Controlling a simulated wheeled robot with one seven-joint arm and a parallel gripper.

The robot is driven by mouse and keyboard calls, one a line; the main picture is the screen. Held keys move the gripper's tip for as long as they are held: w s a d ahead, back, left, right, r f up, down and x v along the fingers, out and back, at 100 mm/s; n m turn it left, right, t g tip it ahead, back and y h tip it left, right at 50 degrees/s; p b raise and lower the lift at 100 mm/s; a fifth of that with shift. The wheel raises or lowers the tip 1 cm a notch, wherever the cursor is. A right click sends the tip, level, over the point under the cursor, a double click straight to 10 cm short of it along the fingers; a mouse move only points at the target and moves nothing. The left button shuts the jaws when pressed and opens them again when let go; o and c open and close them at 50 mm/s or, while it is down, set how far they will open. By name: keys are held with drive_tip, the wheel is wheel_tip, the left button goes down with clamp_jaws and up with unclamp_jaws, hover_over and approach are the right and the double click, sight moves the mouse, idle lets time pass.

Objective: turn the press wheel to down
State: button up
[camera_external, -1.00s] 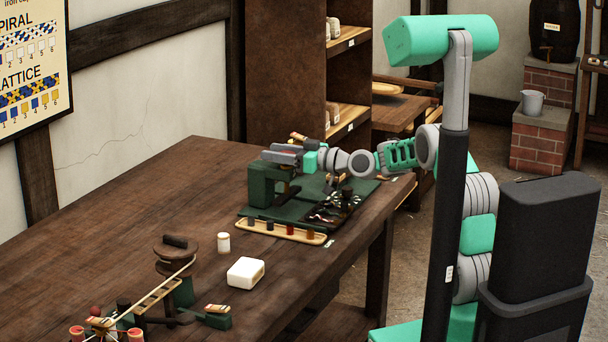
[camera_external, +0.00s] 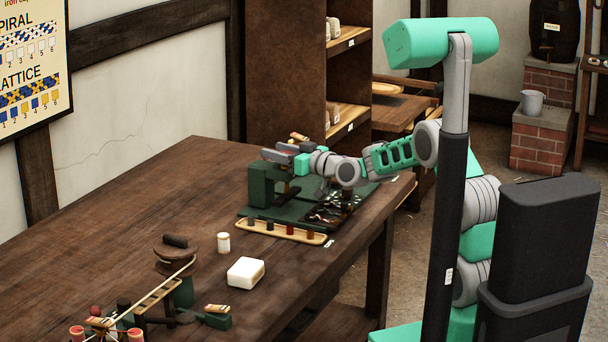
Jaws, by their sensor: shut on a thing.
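The press (camera_external: 262,187) is a dark green frame on a green base board (camera_external: 262,217), standing on the long wooden table. My gripper (camera_external: 280,156) is at the top of the press, shut on the press wheel. The wheel itself is mostly hidden by my gripper, so its exact setting cannot be told.
A tray (camera_external: 318,238) with several small dark and red pieces lies along the front of the press. A white block (camera_external: 245,273) and a small white jar (camera_external: 223,243) stand nearer on the table (camera_external: 130,218). A rope-twisting device (camera_external: 158,295) is at the near end.

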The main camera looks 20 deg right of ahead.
drive_tip(key=shift+r, duration=0.15)
drive_tip(key=o, duration=1.4)
drive_tip(key=b+v, duration=0.1)
drive_tip(key=v, duration=0.6)
drive_tip(key=shift+s+d, duration=0.2)
drive_tip(key=shift+s, duration=0.15)
